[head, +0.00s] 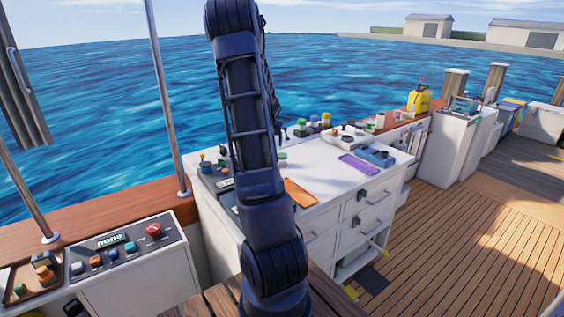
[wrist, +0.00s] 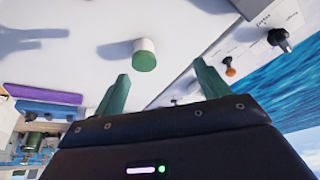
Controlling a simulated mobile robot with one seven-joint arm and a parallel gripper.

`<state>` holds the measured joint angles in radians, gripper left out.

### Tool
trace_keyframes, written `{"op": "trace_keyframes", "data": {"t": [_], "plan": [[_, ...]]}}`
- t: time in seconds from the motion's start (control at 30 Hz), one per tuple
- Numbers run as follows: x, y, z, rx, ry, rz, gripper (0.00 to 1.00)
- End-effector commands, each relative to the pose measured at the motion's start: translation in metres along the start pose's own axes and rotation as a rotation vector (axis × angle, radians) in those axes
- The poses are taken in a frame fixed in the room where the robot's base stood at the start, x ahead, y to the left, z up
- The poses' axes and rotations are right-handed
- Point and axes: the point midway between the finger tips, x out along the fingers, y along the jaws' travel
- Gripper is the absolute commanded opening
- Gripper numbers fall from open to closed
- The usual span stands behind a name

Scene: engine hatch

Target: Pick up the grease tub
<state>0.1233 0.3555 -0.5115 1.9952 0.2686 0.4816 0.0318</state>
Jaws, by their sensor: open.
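A small white tub with a green lid (wrist: 145,54), which looks like the grease tub, stands on the white worktop in the wrist view. In the head view a small green-topped thing (head: 282,159) on the white cabinet top, just right of my arm, appears to be the same tub. My gripper (wrist: 162,70) is open, with its two green fingers spread apart and nothing between them. The tub is beyond the fingertips, nearer the left finger, and apart from them. In the head view my gripper cannot be made out behind my arm.
The white cabinet (head: 325,185) holds a purple slab (head: 359,165), a blue tool (head: 376,155) and an orange board (head: 299,192). Several small jars stand along its back edge. A control panel (head: 125,246) is at left. The plank deck (head: 470,225) at right is mostly clear.

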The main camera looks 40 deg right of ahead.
Motion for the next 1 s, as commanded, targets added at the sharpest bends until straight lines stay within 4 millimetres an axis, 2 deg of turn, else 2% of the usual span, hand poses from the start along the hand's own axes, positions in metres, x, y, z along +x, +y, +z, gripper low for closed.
{"op": "trace_keyframes", "data": {"t": [0.03, 0.1, 0.3, 0.47, 0.8, 1.0], "plan": [[0.013, 0.007, -0.007, 0.011, 0.005, 0.020, 0.74], [0.025, 0.016, -0.015, 0.023, 0.013, 0.041, 0.74], [0.044, 0.029, -0.027, 0.042, 0.029, 0.073, 0.74], [0.054, 0.031, -0.028, 0.043, 0.029, 0.077, 0.74], [0.097, 0.035, -0.029, 0.044, 0.030, 0.076, 0.74], [0.108, 0.037, -0.029, 0.042, 0.029, 0.076, 0.74]]}}
